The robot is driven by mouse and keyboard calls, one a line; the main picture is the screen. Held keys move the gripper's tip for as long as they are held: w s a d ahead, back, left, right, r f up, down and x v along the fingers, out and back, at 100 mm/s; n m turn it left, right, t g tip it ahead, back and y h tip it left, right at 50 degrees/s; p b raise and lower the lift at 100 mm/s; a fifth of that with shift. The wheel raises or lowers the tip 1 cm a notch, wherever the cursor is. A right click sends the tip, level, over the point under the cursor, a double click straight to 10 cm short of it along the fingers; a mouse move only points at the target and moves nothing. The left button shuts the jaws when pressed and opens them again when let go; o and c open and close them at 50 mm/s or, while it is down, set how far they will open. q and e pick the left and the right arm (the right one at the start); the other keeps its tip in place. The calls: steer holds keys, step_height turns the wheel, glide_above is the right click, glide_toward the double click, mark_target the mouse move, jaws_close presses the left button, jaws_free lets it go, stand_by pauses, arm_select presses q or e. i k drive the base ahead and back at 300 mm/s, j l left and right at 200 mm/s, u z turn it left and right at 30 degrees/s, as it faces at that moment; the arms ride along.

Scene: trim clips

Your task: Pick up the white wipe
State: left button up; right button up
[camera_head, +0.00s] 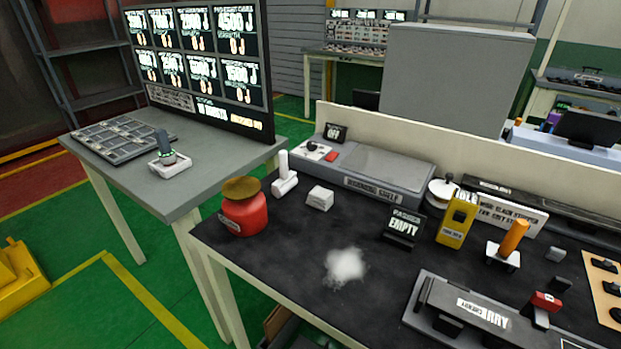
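A small white folded block (320,198), which may be the wipe, sits on the dark bench top (290,236) between a red pot and the middle of the bench. A soft-edged white patch (344,265) lies flat nearer the front edge; I cannot tell if it is cloth, powder or a mark. Neither of my grippers shows in the head view.
A red pot with a brown lid (243,207) and a white upright holder (284,176) stand left of the block. Right are an "EMPTY" sign (403,227), a yellow box (456,220) and an orange-handled tool (510,243). A grey shelf unit (376,172) runs behind.

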mark_target(320, 198)
steer(key=i+j+z, duration=0.15)
steer(key=j, duration=0.2)
steer(key=i+j+z, duration=0.1)
steer(key=j, duration=0.25)
steer(key=i+j+z, duration=0.15)
steer(key=j, duration=0.2)
steer(key=j+z, duration=0.1)
steer(key=j, duration=0.3)
